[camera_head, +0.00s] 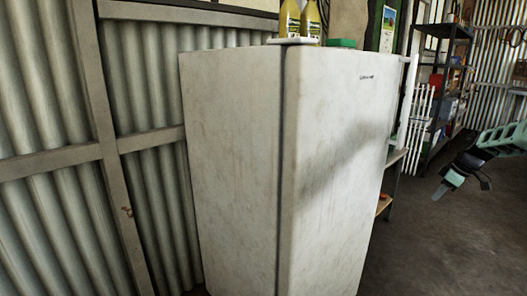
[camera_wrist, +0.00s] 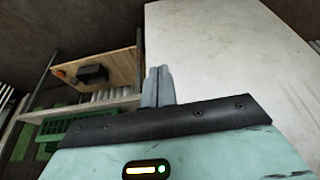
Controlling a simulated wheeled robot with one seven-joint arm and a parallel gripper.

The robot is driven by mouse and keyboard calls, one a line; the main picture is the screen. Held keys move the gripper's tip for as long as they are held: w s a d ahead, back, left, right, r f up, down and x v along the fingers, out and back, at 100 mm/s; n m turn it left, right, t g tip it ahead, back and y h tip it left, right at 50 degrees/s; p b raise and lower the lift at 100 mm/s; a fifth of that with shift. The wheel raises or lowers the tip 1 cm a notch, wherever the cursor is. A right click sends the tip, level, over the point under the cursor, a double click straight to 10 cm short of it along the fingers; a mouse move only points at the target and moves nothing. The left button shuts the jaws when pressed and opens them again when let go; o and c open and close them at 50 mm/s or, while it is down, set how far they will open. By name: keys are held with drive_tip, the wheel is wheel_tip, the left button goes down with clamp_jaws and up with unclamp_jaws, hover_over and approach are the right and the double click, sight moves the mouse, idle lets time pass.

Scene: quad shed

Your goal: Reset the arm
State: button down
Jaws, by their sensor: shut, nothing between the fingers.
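My gripper (camera_head: 452,181) is at the right side of the head view, held in the air to the right of a tall white fridge (camera_head: 335,170). In the wrist view my gripper's two grey fingers (camera_wrist: 158,82) are together with nothing between them. The fridge also fills the upper right of the wrist view (camera_wrist: 225,60), beyond the fingers; I cannot tell the exact gap.
Yellow bottles (camera_head: 300,20) stand on the fridge top beside a green item (camera_head: 341,43). A corrugated metal wall (camera_head: 60,110) is at the left. Shelving (camera_head: 445,80) stands behind. Open floor (camera_head: 440,250) lies at the lower right. The wrist view shows a green crate (camera_wrist: 85,125).

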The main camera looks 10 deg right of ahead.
drive_tip(key=s+a+r+m+g+h, duration=0.1)
drive_tip(key=s+a+r, duration=0.1)
drive_tip(key=a, duration=0.8)
drive_tip(key=s+a+r, duration=0.1)
drive_tip(key=a+r, duration=0.1)
drive_tip(key=a, duration=0.7)
drive_tip(key=s+a+r+m+g+h, duration=0.1)
drive_tip(key=s+a+r, duration=0.1)
drive_tip(key=a, duration=0.8)
drive_tip(key=s+a+m+t, duration=0.1)
drive_tip(key=s+a+m, duration=0.1)
drive_tip(key=s+a, duration=0.6)
drive_tip(key=s+a+m, duration=0.2)
drive_tip(key=s+a, duration=0.3)
drive_tip(key=s, duration=0.6)
drive_tip(key=s+a+r+n+g, duration=0.3)
drive_tip(key=s+a+n, duration=0.4)
drive_tip(key=s+a, duration=0.9)
wheel_tip(320, 180, up, 12)
drive_tip(key=w+a+p, duration=0.1)
drive_tip(key=a+p, duration=0.1)
drive_tip(key=p, duration=1)
drive_tip(key=shift+w+a+r+p, duration=0.15)
drive_tip(key=shift+w+r+p, duration=0.1)
drive_tip(key=shift+w+p, duration=0.15)
